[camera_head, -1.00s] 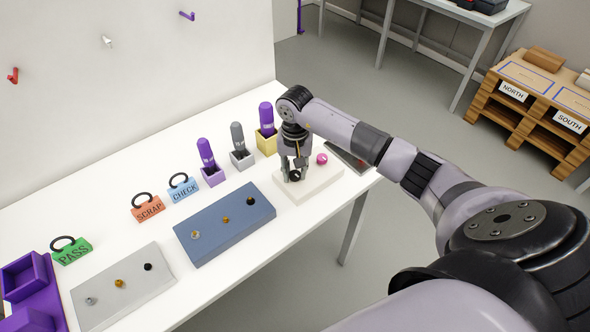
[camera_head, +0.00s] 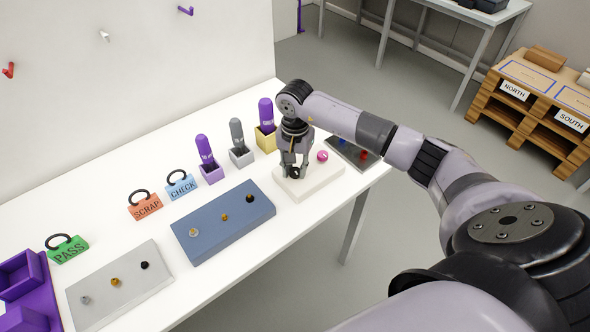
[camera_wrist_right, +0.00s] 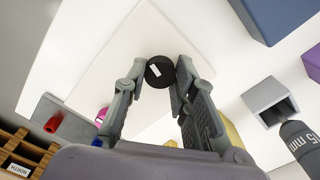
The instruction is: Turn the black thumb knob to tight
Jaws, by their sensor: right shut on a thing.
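The black thumb knob (camera_wrist_right: 159,72) sits on a white block (camera_head: 321,187) near the right end of the white table. It is round with a small white mark on its top. My right gripper (camera_head: 294,173) points down over the block and is shut on the knob. In the right wrist view the two fingertips (camera_wrist_right: 158,82) touch opposite sides of the knob. In the head view the fingers partly hide it. My left gripper is not in view.
A pink knob (camera_head: 322,156) is beside my right gripper on the white block. A dark plate (camera_head: 352,155) with red and blue parts lies at the table's right end. A blue block (camera_head: 222,232) with several small knobs lies left. Holders (camera_head: 266,142) stand behind.

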